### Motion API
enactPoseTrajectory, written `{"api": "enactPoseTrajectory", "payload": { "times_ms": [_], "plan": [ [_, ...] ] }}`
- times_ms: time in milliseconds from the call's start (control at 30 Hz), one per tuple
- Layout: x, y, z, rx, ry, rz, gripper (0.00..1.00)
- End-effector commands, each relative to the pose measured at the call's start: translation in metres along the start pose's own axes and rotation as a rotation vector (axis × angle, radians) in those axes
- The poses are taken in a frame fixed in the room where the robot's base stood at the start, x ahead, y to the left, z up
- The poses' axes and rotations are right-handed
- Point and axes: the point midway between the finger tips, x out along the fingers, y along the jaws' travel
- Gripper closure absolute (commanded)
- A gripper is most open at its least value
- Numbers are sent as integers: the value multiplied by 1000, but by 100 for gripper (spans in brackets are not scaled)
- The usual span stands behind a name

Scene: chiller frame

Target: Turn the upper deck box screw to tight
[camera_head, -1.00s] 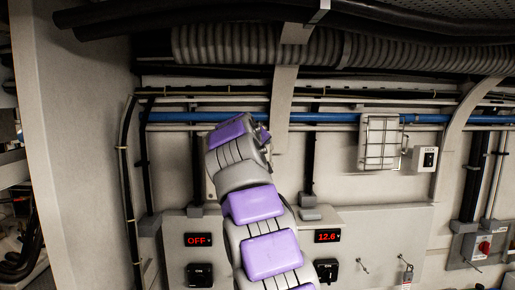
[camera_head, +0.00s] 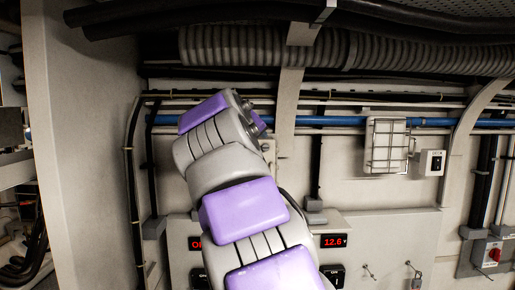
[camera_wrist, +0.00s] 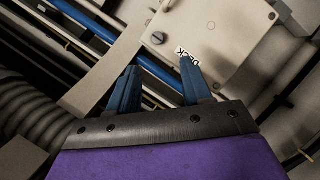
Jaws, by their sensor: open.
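A pale box (camera_wrist: 215,40) with a "DECK" label fills the upper middle of the wrist view. One slotted screw (camera_wrist: 158,38) sits at its left corner by the label, and a second screw (camera_wrist: 272,16) sits at its upper right corner. My gripper (camera_wrist: 160,66) is open and empty, its two blue fingers apart and pointing toward the box. The labelled screw appears just beyond the gap between the fingertips; I cannot tell the distance.
Blue pipe (camera_head: 345,121) and cables run along the wall. A caged lamp (camera_head: 386,145) and a small switch box (camera_head: 431,163) are to the right. A corrugated duct (camera_head: 240,45) hangs above. Panels with red displays (camera_head: 333,241) lie below.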

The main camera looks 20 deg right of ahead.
Motion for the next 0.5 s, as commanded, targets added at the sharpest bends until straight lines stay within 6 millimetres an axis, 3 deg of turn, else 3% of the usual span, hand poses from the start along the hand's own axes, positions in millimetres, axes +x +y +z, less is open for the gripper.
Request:
{"api": "enactPoseTrajectory", "payload": {
  "times_ms": [200, 500],
  "plan": [
    [-37, 0, 0, 1, -1, -1, 51],
    [-52, 0, 0, 1, -2, -1, 51]
  ]
}}
